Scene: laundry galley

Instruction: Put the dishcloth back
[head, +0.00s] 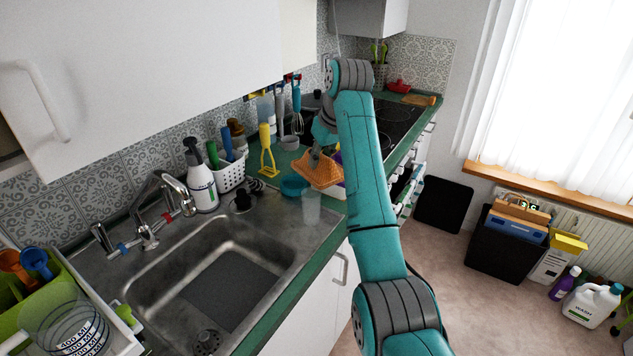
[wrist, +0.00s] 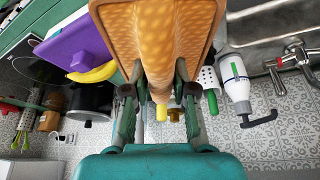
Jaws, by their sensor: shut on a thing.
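The dishcloth (head: 319,171) is orange with a fine pattern. My gripper (head: 315,154) is shut on it and holds it over the green counter, just beyond the right end of the sink. In the wrist view the dishcloth (wrist: 157,35) is pinched between the fingers (wrist: 155,95), bunched in the middle and spreading to both sides. In the head view my arm covers part of the area right of it. I cannot tell whether its lower edge touches the things beneath.
A yellow masher (head: 267,150), a white utensil basket (head: 230,174) and a soap bottle (head: 201,182) stand left.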

